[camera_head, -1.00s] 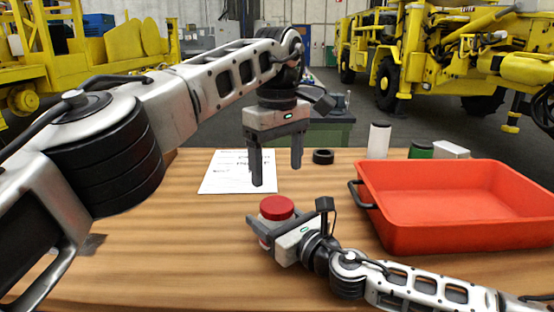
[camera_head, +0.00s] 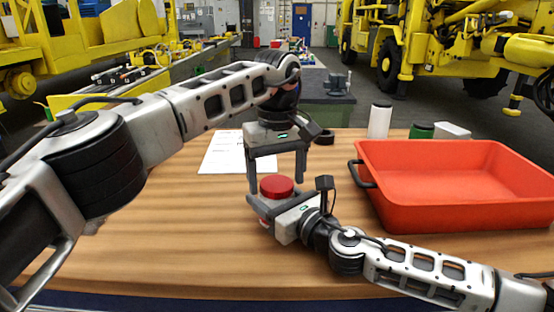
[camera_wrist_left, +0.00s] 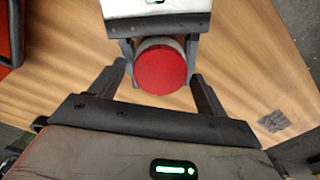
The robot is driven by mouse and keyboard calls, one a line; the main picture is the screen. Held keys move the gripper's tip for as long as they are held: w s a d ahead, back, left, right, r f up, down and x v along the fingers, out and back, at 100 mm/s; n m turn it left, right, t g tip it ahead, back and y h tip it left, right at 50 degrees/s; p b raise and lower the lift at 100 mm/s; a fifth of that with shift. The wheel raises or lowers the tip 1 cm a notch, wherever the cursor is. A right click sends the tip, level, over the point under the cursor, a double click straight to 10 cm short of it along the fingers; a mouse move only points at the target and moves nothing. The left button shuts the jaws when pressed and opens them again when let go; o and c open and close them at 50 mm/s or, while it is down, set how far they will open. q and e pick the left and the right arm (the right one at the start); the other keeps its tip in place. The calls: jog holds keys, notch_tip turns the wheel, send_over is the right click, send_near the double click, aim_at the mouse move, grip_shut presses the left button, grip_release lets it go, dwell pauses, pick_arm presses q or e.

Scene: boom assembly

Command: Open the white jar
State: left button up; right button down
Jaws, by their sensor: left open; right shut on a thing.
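The white jar (camera_head: 275,200) has a round red lid (camera_head: 277,186) and stands near the middle of the table; most of its body is hidden by my right gripper. My right gripper (camera_head: 262,207) is shut on the jar's body, coming from the lower right. My left gripper (camera_head: 277,181) is open and points down over the jar, its fingers on either side of the lid. In the left wrist view the lid (camera_wrist_left: 161,69) lies between the open fingers of my left gripper (camera_wrist_left: 162,68), with visible gaps on both sides.
A red tray (camera_head: 450,218) with a black handle stands at the right. A paper sheet (camera_head: 222,155) lies at the back. The front left table is clear.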

pick_arm(q)
jog(key=shift+f, duration=0.15)
jog(key=c, duration=1)
jog(key=n, duration=0.7)
jog(key=shift+c, duration=0.2)
jog(key=n, duration=0.6)
jog(key=shift+n, duration=0.4)
jog(key=o, duration=1.1)
